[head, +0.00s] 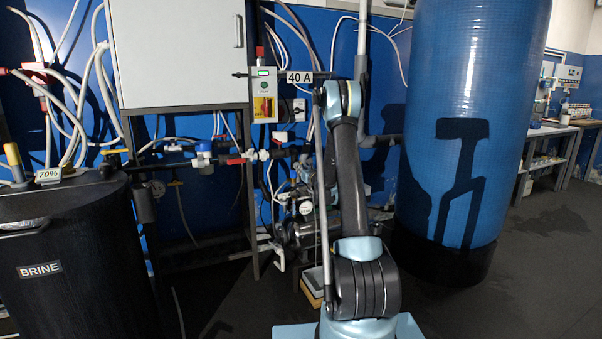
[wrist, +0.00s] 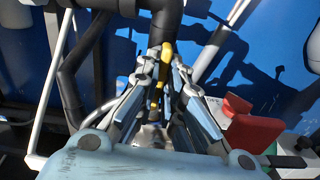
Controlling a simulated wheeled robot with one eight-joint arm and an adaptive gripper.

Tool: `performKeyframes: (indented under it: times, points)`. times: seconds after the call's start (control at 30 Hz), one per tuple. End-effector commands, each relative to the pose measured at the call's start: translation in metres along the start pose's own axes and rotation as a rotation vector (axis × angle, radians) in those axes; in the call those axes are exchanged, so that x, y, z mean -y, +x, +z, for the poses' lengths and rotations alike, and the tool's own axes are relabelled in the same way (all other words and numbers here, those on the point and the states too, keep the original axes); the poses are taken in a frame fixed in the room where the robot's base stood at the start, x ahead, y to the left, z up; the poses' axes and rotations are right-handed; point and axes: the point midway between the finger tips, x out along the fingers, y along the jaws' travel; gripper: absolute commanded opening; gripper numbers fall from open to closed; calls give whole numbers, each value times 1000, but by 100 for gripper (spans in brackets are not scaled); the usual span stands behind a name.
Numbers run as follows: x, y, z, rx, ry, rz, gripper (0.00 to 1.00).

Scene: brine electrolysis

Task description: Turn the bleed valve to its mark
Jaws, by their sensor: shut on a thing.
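In the wrist view, my gripper (wrist: 166,68) has its two fingers drawn together around a narrow yellow handle (wrist: 167,49), which appears to be the bleed valve's. The handle stands in front of a dark pipe, and its tip shows just beyond the fingertips. The fingers hide most of the valve body. I cannot make out a mark. In the head view, my own arm covers the place where the gripper works, so neither gripper nor valve can be made out there.
A red part (wrist: 250,128) sits close to the right of my fingers. Dark pipes and hoses surround them. In the head view, a black brine tank (head: 75,240) stands left, a blue column (head: 470,110) right, a switch box (head: 264,95) behind. Floor at right is clear.

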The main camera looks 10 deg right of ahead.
Motion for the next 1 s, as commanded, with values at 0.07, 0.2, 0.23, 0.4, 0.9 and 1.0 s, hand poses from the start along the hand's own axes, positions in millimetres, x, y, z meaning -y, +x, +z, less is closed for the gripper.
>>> performKeyframes:
  times: [0.07, 0.2, 0.23, 0.4, 0.9, 1.0]
  points:
    - [0, 0, 0, 0, -10, -1, 0]
    - [0, 0, 0, -1, -58, 0, 0]
    - [0, 0, 0, -1, -64, 0, 0]
    - [0, 0, 0, -1, -65, -1, 0]
    - [0, -1, 0, -1, -64, 0, 28]
    - [0, -7, 0, -1, -64, -1, 28]
